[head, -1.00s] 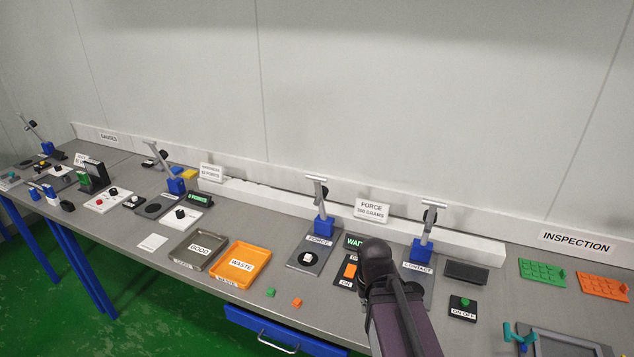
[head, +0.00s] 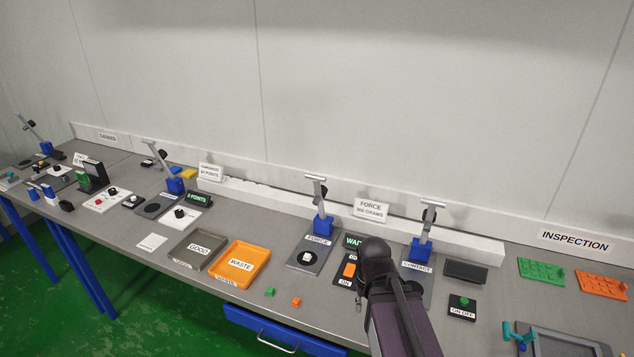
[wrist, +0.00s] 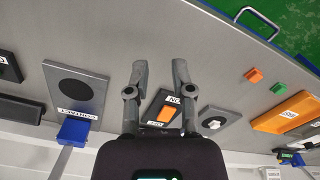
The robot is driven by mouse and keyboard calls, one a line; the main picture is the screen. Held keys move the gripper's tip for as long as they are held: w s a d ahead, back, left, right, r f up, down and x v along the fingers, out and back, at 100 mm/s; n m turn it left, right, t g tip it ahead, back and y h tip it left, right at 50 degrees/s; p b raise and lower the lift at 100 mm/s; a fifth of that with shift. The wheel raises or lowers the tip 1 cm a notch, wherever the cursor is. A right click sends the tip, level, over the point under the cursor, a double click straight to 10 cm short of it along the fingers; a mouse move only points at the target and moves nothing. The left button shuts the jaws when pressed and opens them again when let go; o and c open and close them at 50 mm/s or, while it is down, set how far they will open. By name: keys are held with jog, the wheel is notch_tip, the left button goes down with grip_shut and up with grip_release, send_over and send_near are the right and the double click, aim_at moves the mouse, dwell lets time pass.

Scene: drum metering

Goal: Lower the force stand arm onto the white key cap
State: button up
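The force stand has a blue block (head: 323,225) and a grey arm (head: 319,193) that stands raised with a crossbar on top. Its base plate, labelled FORCE (head: 318,240), carries a black disc with the white key cap (head: 306,257) on it. The arm is well above the cap and apart from it. In the wrist view the white key cap (wrist: 213,124) shows right of my gripper (wrist: 160,72), whose two fingers are spread with nothing between them.
An ON/OFF panel with an orange switch (head: 350,270) sits between the force stand and my wrist. The contact stand (head: 421,249) is close on the right. An orange waste tray (head: 262,279) and small green (head: 270,292) and orange (head: 296,302) caps lie left, near the front edge.

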jog(key=shift+o, duration=0.5)
jog(key=shift+w+a, duration=0.15)
jog(key=shift+w, duration=0.2)
jog(key=w+a+r+m+t+y, duration=0.1)
jog(key=w+a+r+m+y, duration=0.1)
jog(key=w+a+m+y, duration=0.45)
jog(key=m+t+y, duration=0.7)
jog(key=m+y, duration=0.3)
jog(key=m, duration=0.5)
send_near(318, 178)
jog(key=w+x, duration=0.1)
jog(key=x, duration=0.2)
jog(key=shift+s+d+f+h+b, duration=0.1)
jog(key=shift+s+d+h+b, duration=0.15)
jog(key=shift+b, duration=0.1)
jog(key=shift+w+a, duration=0.1)
jog(key=shift+a, duration=0.1)
jog(key=shift+x, duration=3.65)
